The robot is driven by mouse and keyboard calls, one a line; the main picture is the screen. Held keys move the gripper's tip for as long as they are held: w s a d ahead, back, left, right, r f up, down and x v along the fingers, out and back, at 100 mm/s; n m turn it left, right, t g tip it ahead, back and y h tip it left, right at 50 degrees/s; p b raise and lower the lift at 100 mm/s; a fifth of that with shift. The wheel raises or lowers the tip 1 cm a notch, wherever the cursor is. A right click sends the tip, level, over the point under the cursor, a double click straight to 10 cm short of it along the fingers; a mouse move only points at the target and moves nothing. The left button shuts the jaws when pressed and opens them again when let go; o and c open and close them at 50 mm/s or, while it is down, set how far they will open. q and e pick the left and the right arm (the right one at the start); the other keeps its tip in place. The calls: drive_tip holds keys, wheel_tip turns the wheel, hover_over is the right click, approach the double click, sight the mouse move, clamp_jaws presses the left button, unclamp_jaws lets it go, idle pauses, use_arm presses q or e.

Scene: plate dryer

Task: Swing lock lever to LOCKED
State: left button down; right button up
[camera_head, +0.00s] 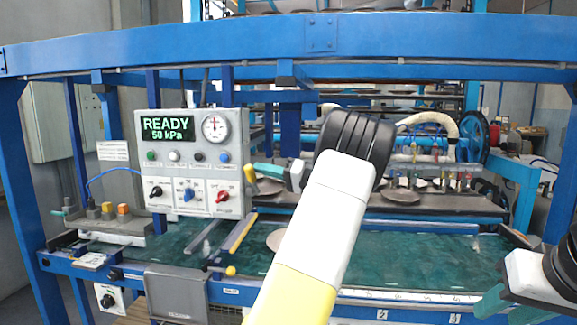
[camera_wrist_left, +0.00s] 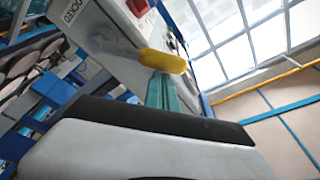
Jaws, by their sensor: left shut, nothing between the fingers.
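The lock lever's yellow grip (camera_head: 250,173) sticks out at the right side of the control panel (camera_head: 190,165). My left gripper (camera_head: 262,170) is right beside it, teal fingers shut and empty. In the left wrist view the yellow grip (camera_wrist_left: 162,61) lies across the tips of the teal fingers (camera_wrist_left: 162,85), very close; I cannot tell whether they touch. Part of a printed label (camera_wrist_left: 73,12) shows near the lever's grey shaft, too cut off to read surely. My right gripper (camera_head: 497,305) is at the lower right, its teal fingers apart, far from the lever.
The panel's display (camera_head: 166,128) reads READY 50 kPa. A blue crossbeam (camera_head: 400,70) spans above. Plates lie on the rack behind my left arm.

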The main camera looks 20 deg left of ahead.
use_arm(q)
drive_tip(key=s+d+f+n+g, duration=0.1)
drive_tip(key=s+f+n+g, duration=0.2)
drive_tip(key=n, duration=0.8)
drive_tip(key=shift+s+d+f, duration=0.15)
drive_tip(key=shift+s+f, duration=0.85)
drive_tip(key=shift+f, duration=1.15)
drive_tip(key=shift+f, duration=0.2)
drive_tip(key=w+d+r, duration=0.1)
drive_tip(key=w+d, duration=0.1)
drive_tip(key=d, duration=0.9)
drive_tip(key=shift+w+d+r, duration=0.15)
drive_tip(key=shift+w+r, duration=0.15)
drive_tip(key=shift+r, duration=0.1)
